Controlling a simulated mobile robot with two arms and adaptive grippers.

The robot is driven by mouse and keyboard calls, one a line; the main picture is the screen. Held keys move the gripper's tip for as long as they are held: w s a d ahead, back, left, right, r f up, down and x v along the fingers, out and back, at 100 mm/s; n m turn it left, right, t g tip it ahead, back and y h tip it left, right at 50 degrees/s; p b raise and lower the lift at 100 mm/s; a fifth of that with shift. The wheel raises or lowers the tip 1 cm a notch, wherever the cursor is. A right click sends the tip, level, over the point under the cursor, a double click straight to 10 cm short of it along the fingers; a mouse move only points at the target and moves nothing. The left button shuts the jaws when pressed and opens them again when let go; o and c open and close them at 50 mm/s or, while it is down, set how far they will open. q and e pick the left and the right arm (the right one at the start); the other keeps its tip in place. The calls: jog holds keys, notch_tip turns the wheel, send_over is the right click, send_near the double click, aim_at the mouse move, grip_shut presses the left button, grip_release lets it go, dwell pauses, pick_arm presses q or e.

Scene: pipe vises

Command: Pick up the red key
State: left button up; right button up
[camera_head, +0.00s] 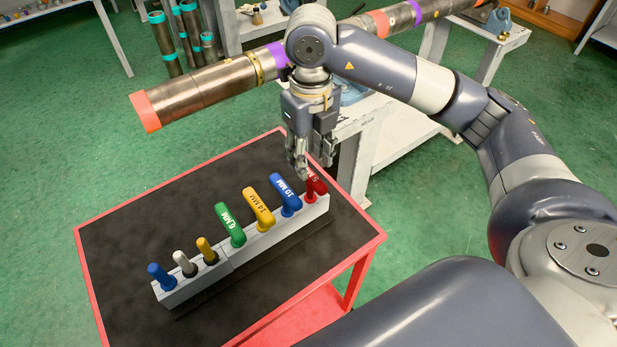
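The red key (315,190), marked in MM, stands upright at the far right end of the grey key holder (245,257). My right gripper (313,168) points down just above and behind the red key, close to its handle. Its two fingers look apart, with nothing seen held between them. The fingertips partly overlap the view of the key's top, and I cannot tell whether they touch it. My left gripper is not in view.
The holder also has blue (286,195), yellow (259,209) and green (230,226) keys and several smaller ones. It stands on a red-rimmed black-topped cart (130,235). A long pipe (205,87) in a vise lies behind my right gripper.

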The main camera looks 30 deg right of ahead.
aim_at(311, 172)
notch_tip(311, 172, down, 4)
jog(key=shift+s+r, duration=0.15)
jog(key=shift+r, duration=0.05)
notch_tip(311, 172, down, 5)
jog(key=shift+s+a+r+p, duration=0.1)
jog(key=shift+s+p, duration=0.05)
jog(key=shift+p, duration=0.9)
jog(key=shift+f, duration=0.4)
jog(key=shift+c, duration=0.6)
grip_shut()
